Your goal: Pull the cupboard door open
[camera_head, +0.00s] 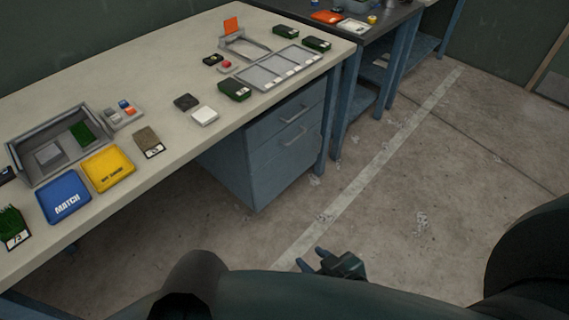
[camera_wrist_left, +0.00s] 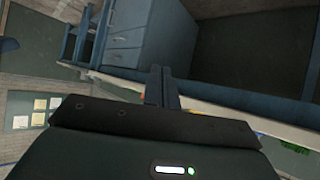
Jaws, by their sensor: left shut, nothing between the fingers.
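The blue-grey cupboard (camera_head: 232,168) stands under the right end of the long bench. Its front shows a drawer above and a larger door (camera_head: 292,150) below, each with a bar handle, and both look closed. The door handle (camera_head: 294,138) is free, with no gripper on it. My left gripper (camera_wrist_left: 162,84) shows in the left wrist view, fingers together and empty. The cupboard (camera_wrist_left: 165,38) appears beyond it there, apart from the fingers.
The bench top (camera_head: 165,70) carries a grey bin (camera_head: 100,125), a blue tray (camera_head: 64,198), a yellow tray (camera_head: 108,168) and several small items. A dark second table (camera_head: 385,22) stands behind at the right. The concrete floor (camera_head: 420,190) before the cupboard is clear.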

